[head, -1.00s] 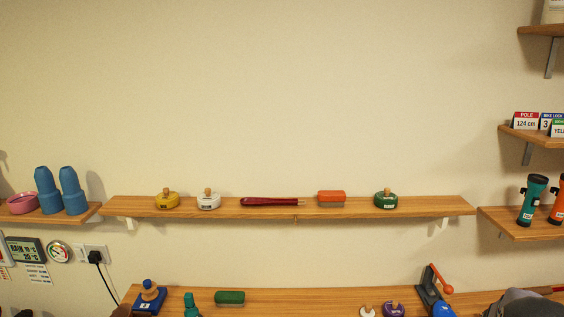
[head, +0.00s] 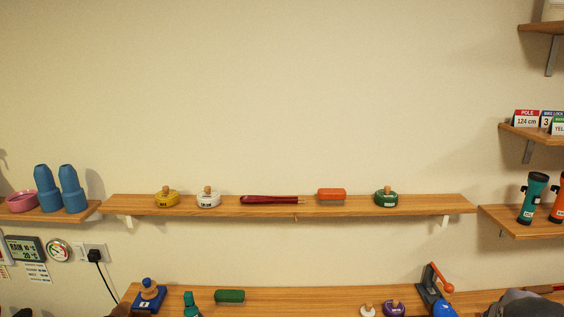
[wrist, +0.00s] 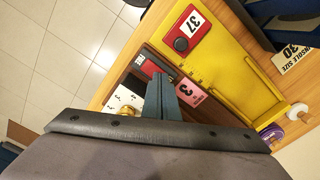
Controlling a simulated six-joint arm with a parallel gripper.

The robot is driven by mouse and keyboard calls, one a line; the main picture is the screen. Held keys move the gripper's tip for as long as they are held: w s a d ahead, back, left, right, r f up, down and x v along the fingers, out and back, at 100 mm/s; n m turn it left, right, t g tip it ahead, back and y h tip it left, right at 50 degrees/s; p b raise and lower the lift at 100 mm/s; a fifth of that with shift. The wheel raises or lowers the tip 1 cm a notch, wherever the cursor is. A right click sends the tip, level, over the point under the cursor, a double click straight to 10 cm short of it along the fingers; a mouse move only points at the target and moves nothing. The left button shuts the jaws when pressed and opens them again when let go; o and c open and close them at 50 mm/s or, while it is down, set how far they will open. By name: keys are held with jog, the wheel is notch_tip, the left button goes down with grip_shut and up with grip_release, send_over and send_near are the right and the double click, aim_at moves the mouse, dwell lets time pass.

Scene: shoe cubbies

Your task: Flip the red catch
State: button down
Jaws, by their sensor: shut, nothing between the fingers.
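My gripper (wrist: 161,98) shows in the wrist view with its dark fingers together and nothing held between them. Just beyond the fingertips is a red piece (wrist: 150,63) with a small white label, partly hidden by the fingers. I cannot tell which red part is the catch, or whether the fingers touch either one. My gripper is not visible in the head view.
In the wrist view, a yellow panel (wrist: 232,75) lies to the right, a pink tag (wrist: 190,91) lies by the fingers, and a white dotted plate (wrist: 123,101) is at left. Tiled floor (wrist: 50,60) fills the left. The head view shows a wall shelf (head: 290,209) holding several small items.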

jog(key=shift+f, duration=0.3)
jog(key=shift+r, duration=0.1)
notch_tip(320, 180, up, 7)
jog(key=p, duration=0.5)
jog(key=shift+p, duration=0.3)
dwell(0.6)
